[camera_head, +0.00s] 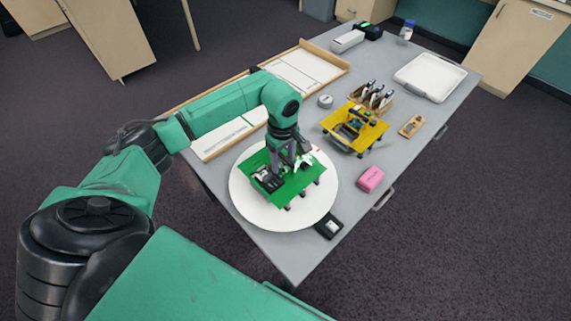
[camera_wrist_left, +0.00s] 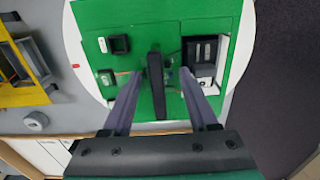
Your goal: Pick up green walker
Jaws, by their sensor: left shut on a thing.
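The green walker (camera_head: 305,182) has a flat green plate with short dark legs and black and white parts on top. It is on a round white disc (camera_head: 245,205) near the table's front corner. My left gripper (camera_head: 284,163) comes down onto its middle from above. In the left wrist view the green plate (camera_wrist_left: 200,16) fills the centre. An upright black bar (camera_wrist_left: 156,88) on it stands between the fingers of my left gripper (camera_wrist_left: 160,80), which is shut on the walker. I cannot tell whether the legs touch the disc. My right gripper is out of view.
A yellow walker (camera_head: 368,133), a pink block (camera_head: 370,179) and a small black device (camera_head: 328,226) are to the right. A tool holder (camera_head: 372,97), a wooden piece (camera_head: 411,126) and a white tray (camera_head: 429,77) stand farther back. A wooden-edged board (camera_head: 310,65) lies behind my arm.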

